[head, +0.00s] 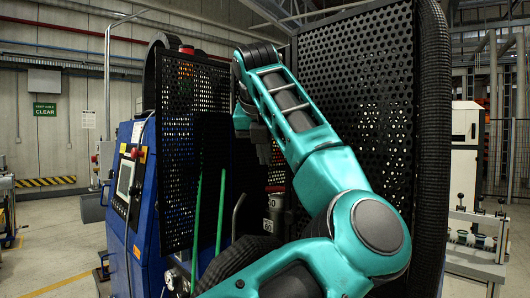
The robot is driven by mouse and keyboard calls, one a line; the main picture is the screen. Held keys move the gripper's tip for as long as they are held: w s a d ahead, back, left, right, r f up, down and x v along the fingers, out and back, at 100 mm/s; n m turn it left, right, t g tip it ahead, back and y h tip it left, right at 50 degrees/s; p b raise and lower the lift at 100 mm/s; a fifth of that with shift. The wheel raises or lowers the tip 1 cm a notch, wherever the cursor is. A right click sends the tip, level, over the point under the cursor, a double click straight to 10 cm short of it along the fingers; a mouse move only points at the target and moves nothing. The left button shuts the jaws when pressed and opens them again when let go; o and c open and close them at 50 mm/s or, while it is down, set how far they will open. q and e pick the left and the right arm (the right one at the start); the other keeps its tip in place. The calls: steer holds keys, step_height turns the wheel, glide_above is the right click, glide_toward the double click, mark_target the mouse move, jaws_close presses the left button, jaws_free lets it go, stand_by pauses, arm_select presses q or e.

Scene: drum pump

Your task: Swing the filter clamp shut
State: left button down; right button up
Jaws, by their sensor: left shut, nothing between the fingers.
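My teal left arm reaches up across the middle of the head view and bends down at its far end. My left gripper (263,154) hangs there, small and dark, with its fingers together and nothing held. Below it, inside the blue machine (146,220), are grey fittings with number labels (274,204) and a red band. A bent grey bar (239,212) stands just left of these fittings. I cannot tell which part is the filter clamp or how far open it is; my arm and the dark interior hide much. My right gripper is not in view.
Black perforated panels (352,75) stand behind and right of my arm, and another (178,160) at the left. Two green rods (195,215) rise in front of the machine's dark opening. A control screen (124,180) is on the left. Open floor (55,240) lies farther left.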

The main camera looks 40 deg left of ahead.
mark_target(269, 190)
arm_select(q)
steer(key=x, duration=0.3)
steer(key=p+x, duration=0.1)
steer(key=x, duration=0.3)
steer(key=r+x, duration=0.1)
steer(key=x, duration=0.2)
steer(key=shift+w+a+f+p, duration=0.35)
steer(key=shift+w+a, duration=0.2)
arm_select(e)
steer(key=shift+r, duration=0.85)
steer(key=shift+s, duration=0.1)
